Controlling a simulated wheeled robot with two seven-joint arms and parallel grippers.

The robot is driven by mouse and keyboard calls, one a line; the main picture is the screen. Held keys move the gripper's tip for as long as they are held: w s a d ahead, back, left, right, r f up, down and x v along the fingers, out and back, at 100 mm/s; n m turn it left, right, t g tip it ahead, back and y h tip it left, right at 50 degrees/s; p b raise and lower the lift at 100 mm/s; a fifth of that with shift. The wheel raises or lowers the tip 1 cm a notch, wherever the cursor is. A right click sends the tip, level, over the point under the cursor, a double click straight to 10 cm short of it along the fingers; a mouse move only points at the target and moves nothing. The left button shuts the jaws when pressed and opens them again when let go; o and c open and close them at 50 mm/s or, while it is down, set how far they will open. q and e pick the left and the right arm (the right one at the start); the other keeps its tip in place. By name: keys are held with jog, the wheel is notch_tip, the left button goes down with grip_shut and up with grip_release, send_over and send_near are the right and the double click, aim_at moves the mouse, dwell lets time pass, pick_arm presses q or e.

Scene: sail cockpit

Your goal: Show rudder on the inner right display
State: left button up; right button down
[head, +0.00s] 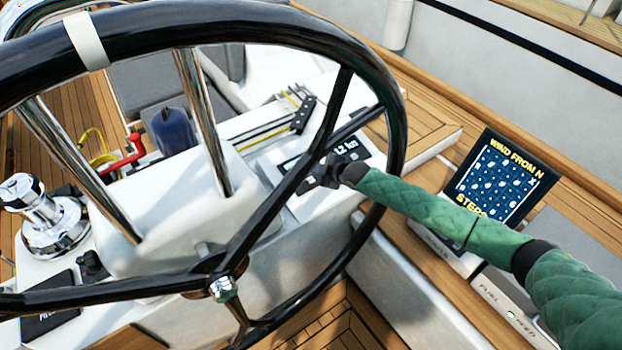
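A small dark display (356,149) sits on the white console behind the wheel. Its visible part reads "1.2 kn" or "12 kn" in white; the rest is hidden by a wheel spoke and my gripper. My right arm, in a green quilted sleeve, comes in from the right and reaches to this display. My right gripper (328,174) is dark and small, at the display's lower front edge, beside the spoke. I cannot tell whether it touches the display or its buttons, or whether its fingers are open. My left gripper is not in view.
The large black steering wheel (392,100) crosses the view, its spokes in front of the console. A tilted screen (495,180) at right reads "WIND FROM N". A chrome winch (45,215) and a red handle (125,158) stand at left.

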dwell(0.3)
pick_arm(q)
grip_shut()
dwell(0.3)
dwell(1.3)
